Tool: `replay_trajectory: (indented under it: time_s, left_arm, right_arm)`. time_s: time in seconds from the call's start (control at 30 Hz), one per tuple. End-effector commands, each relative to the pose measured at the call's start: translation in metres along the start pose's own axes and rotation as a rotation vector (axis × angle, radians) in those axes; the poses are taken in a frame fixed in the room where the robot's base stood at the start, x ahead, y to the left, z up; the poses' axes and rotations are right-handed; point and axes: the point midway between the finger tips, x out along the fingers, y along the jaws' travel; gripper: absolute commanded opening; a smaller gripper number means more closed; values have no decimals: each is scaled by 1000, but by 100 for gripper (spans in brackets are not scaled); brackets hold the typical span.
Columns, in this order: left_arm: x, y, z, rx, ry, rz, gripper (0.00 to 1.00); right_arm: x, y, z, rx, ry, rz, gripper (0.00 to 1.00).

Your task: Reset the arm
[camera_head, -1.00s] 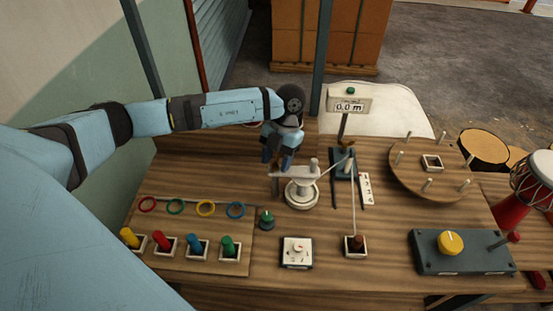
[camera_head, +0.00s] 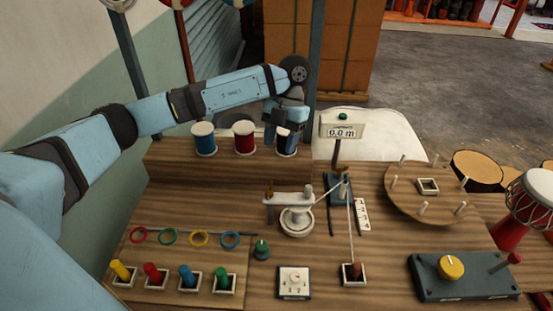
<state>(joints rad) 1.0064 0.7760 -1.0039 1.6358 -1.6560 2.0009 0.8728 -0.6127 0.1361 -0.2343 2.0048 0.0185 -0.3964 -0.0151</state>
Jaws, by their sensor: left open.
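My left arm comes in from the left. My left gripper (camera_head: 285,137) is open and points down at the raised back shelf, in front of or around a blue spool (camera_head: 289,147) that it partly hides. I cannot tell whether it touches the spool. A red spool (camera_head: 244,137) and another blue spool (camera_head: 204,139) stand on the shelf to its left. The white winding device (camera_head: 296,221) with its flat arm stands on the table below, clear of the gripper. My right gripper is out of view.
The wooden table (camera_head: 190,213) holds coloured rings (camera_head: 199,238), coloured pegs in sockets (camera_head: 187,276), a dial box (camera_head: 293,282), a round pegged board (camera_head: 403,198) and a grey box with a yellow knob (camera_head: 451,268). A display sign (camera_head: 341,131) stands behind. A red drum (camera_head: 514,227) is at right.

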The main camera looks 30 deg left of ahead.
Motion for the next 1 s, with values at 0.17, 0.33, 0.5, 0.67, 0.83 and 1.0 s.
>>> replay_trajectory:
  time_s: [0.17, 0.33, 0.5, 0.67, 0.83, 1.0]
  left_arm:
    - [-9, 0, 0, 1, 1, 0, 49]
    - [-9, 0, 0, 0, 1, 0, 49]
    - [-9, 0, 0, 0, 1, 0, 49]
    - [-8, -1, 0, 3, 2, -3, 49]
    - [15, -38, -8, 101, 37, -148, 49]
    - [54, -132, -43, 286, 118, -587, 49]
  right_arm:
    - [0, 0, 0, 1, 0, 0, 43]
    - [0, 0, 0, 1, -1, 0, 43]
    - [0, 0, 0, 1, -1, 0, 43]
    - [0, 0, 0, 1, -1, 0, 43]
    - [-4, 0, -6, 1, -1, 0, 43]
    - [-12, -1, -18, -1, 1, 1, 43]
